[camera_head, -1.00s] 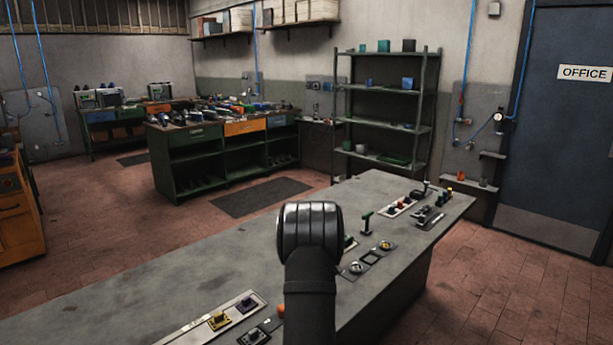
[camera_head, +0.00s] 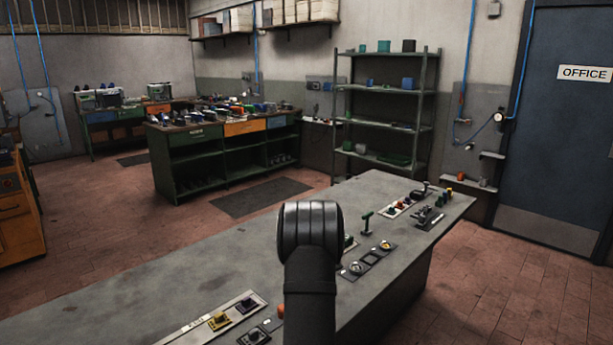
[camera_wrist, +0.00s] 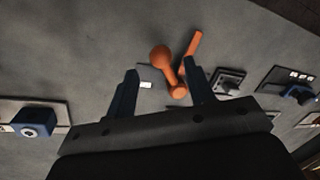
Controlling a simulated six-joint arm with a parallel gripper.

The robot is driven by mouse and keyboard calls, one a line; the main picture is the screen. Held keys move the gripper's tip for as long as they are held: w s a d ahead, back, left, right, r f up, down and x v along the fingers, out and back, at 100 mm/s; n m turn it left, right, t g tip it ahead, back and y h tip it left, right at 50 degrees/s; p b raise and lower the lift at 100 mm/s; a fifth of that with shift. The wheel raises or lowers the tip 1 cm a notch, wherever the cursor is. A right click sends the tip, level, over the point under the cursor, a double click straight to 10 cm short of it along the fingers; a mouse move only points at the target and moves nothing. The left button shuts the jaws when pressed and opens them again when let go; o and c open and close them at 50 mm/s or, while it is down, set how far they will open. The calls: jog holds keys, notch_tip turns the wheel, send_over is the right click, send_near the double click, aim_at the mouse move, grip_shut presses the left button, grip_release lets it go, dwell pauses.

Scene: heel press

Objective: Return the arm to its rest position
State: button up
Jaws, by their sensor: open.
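My gripper (camera_wrist: 160,92) shows in the wrist view with its two dark blue fingers spread apart, open and empty. It is above the grey bench top (camera_wrist: 80,50). An orange lever-like part with a round knob (camera_wrist: 160,57) lies beyond and between the fingertips in that view; I cannot tell how far below it is. In the head view my arm stands in the middle of the picture, over the bench (camera_head: 190,265), and hides part of it. The gripper itself is not visible there.
The bench's left middle is bare.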

notch_tip(320, 180, up, 14)
jog(key=w+f, duration=0.1)
jog(key=w, duration=0.2)
jog(key=s+f, duration=0.1)
jog(key=f, duration=0.4)
jog(key=s+f, duration=0.1)
jog(key=f, duration=0.4)
jog(key=s+f, duration=0.1)
jog(key=f, duration=0.5)
jog(key=shift+s+a+f, duration=0.1)
jog(key=shift+s, duration=0.25)
jog(key=shift+s+f, duration=0.15)
jog(key=shift+f, duration=0.2)
jog(key=shift+s+r+m, duration=0.1)
jog(key=shift+s+m, duration=0.4)
jog(key=shift+m, duration=0.5)
jog(key=shift+a, duration=0.1)
